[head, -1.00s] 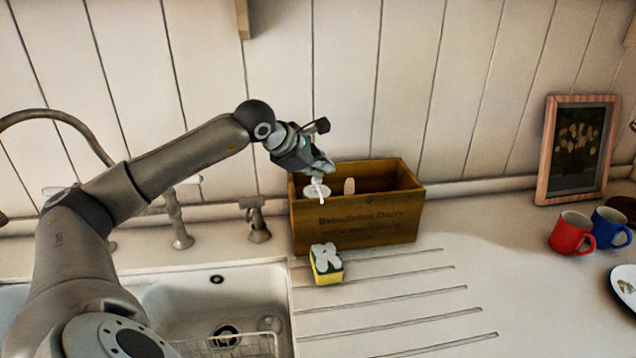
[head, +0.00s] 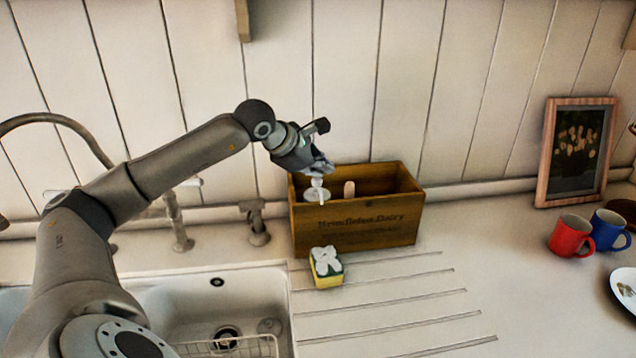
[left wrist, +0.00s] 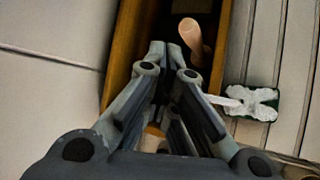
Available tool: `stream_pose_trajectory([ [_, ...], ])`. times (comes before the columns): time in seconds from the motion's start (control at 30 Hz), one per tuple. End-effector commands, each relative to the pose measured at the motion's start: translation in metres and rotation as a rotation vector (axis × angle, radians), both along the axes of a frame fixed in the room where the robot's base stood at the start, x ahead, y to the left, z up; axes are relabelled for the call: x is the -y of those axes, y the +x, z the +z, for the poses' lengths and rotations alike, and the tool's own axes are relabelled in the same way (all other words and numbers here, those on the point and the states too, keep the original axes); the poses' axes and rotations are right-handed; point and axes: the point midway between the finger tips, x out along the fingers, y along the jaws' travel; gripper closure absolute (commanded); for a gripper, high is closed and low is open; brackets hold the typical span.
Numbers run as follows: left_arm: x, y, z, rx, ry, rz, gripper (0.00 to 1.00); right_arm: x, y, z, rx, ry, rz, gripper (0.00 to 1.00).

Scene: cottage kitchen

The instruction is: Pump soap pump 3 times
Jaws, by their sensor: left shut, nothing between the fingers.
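The soap pump (head: 316,194) has a white top and a thin white spout, and stands at the left end of a wooden box (head: 360,232). Its lower part is hidden by the box's front wall. My left gripper (head: 322,170) is shut and empty, with its fingertips just above the pump head; I cannot tell for sure whether they touch it. In the left wrist view the shut gripper (left wrist: 172,50) hides most of the pump, and only its white spout (left wrist: 225,101) shows to the right of the fingers. My right gripper is not in view.
A pale wooden handle (head: 349,189) stands in the box, right of the pump. A yellow and green sponge (head: 326,268) lies in front. The sink (head: 180,300) is at left, with a tap behind. Red (head: 570,236) and blue mugs stand at right; the drainboard between is clear.

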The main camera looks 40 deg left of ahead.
Motion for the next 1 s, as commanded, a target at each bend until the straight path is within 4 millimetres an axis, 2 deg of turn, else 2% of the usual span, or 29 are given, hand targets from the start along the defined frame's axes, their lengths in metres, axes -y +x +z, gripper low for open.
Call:
stream_pose_trajectory([
  [0.53,0.000,0.000,0.057,0.002,-0.001,-0.001,1.00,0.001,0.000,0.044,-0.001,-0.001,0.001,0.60],
  [1.0,0.000,0.000,0.058,0.001,0.000,0.000,1.00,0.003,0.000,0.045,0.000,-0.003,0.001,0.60],
])
